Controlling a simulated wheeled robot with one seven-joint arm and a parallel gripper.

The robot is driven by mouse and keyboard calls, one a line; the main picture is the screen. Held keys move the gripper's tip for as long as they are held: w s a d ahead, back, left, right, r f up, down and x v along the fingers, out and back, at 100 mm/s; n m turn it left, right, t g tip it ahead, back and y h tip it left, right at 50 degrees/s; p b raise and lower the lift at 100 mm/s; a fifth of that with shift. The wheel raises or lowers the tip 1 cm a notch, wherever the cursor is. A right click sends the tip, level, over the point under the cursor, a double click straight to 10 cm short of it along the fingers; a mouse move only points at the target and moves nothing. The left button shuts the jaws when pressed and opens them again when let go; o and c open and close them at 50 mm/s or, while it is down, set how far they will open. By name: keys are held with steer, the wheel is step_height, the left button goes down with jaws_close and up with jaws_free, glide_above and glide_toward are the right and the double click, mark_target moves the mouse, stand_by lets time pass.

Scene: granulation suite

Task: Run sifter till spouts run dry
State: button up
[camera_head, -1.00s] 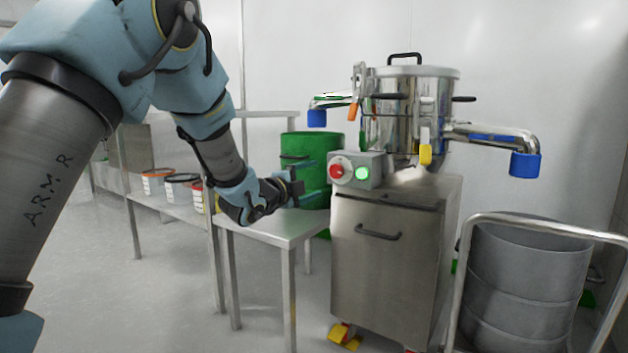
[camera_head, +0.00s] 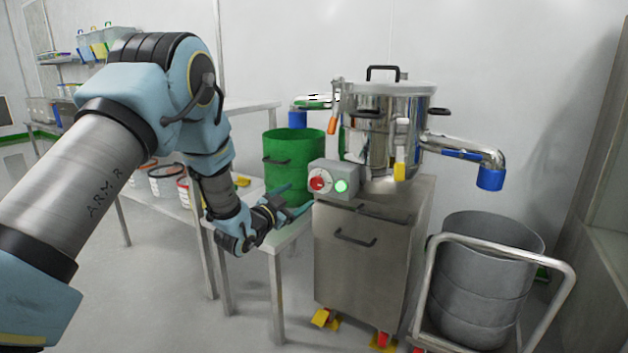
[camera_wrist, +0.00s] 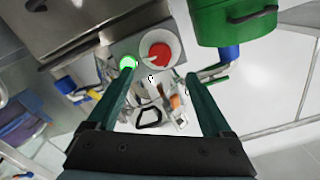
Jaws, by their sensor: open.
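The sifter (camera_head: 376,150) is a shiny steel drum with a lid, on a steel cabinet (camera_head: 362,262). Its left spout ends in a blue cuff (camera_head: 298,118), above the green drum (camera_head: 293,165). Its right spout ends in another blue cuff (camera_head: 490,179), over the grey drum (camera_head: 488,275). A grey control box (camera_head: 335,178) on the cabinet's front left has a red knob (camera_head: 319,182) and a lit green button (camera_head: 341,186). My gripper (camera_head: 298,202) is open and empty, just left of the box. In the wrist view the red knob (camera_wrist: 159,53) and green button (camera_wrist: 128,62) lie beyond the fingers.
A steel table (camera_head: 285,238) stands under my gripper, left of the cabinet. Several pails with coloured rims stand on a bench behind my arm. A tubular trolley handle (camera_head: 500,248) surrounds the grey drum. Floor at the lower left is clear.

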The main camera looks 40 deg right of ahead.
mark_target(315, 184)
steer(key=x, duration=0.9)
steer(key=shift+w+d+b, duration=0.1)
steer(key=shift+d+b, duration=0.2)
steer(key=shift+d, duration=0.05)
jaws_close()
